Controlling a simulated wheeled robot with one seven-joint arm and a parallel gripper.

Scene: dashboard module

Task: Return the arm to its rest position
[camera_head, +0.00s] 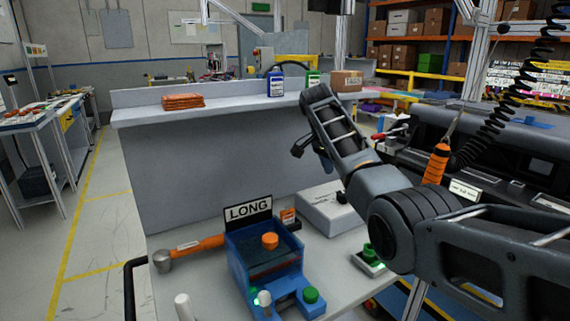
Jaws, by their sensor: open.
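My arm reaches in from the right edge, bends at a large dark joint and rises toward the middle of the view. My gripper (311,156) hangs at the far end, partly hidden behind my forearm. Its dark fingers point down above the workbench (205,287), apart, with nothing seen between them. It is in front of the grey back panel and above the white box on the bench.
The dashboard module (480,165) is at right, beside a hanging orange tool (436,165) and coiled cable. Left floor is clear.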

